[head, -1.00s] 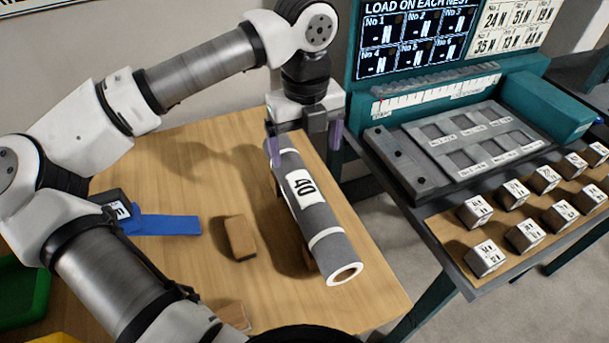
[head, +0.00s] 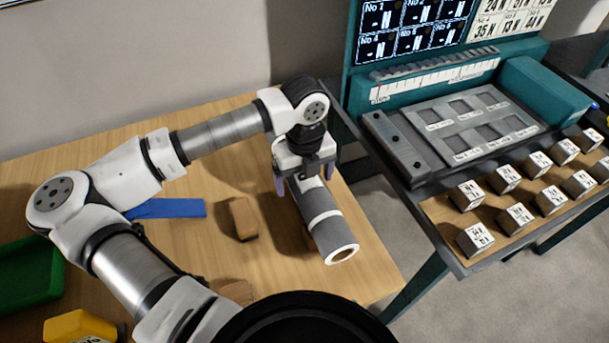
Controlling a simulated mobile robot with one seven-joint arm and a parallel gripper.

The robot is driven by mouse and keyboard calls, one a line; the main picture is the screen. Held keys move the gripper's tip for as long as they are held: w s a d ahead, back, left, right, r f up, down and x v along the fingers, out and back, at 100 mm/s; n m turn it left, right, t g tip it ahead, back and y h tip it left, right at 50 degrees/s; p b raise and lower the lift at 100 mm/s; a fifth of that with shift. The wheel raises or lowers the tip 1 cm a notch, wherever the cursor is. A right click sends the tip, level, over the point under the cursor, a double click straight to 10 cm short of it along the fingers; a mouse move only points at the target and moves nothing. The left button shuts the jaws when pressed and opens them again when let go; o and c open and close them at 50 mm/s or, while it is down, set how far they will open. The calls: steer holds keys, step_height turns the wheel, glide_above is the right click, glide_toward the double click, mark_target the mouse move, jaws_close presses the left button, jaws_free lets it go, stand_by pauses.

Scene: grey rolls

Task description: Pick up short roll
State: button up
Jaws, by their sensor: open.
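My gripper (head: 304,178) points down over the far part of the roll. Its purple fingers are open, one on each side of the roll. Whether they touch it I cannot tell. The gripper hides the roll's far end and most of its label.
A small wooden block (head: 239,218) stands left of the roll. A blue strip (head: 170,208), a green tray (head: 25,272) and a yellow object (head: 80,327) lie further left. A teal machine (head: 545,95) and several labelled weights (head: 515,218) stand at right.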

steer(key=shift+f, duration=0.3)
steer(key=c, duration=1.2)
steer(key=shift+r, duration=0.15)
steer(key=shift+c, duration=0.2)
step_height(320, 180, up, 20)
steer(key=b, duration=0.3)
steer(key=shift+b, duration=0.3)
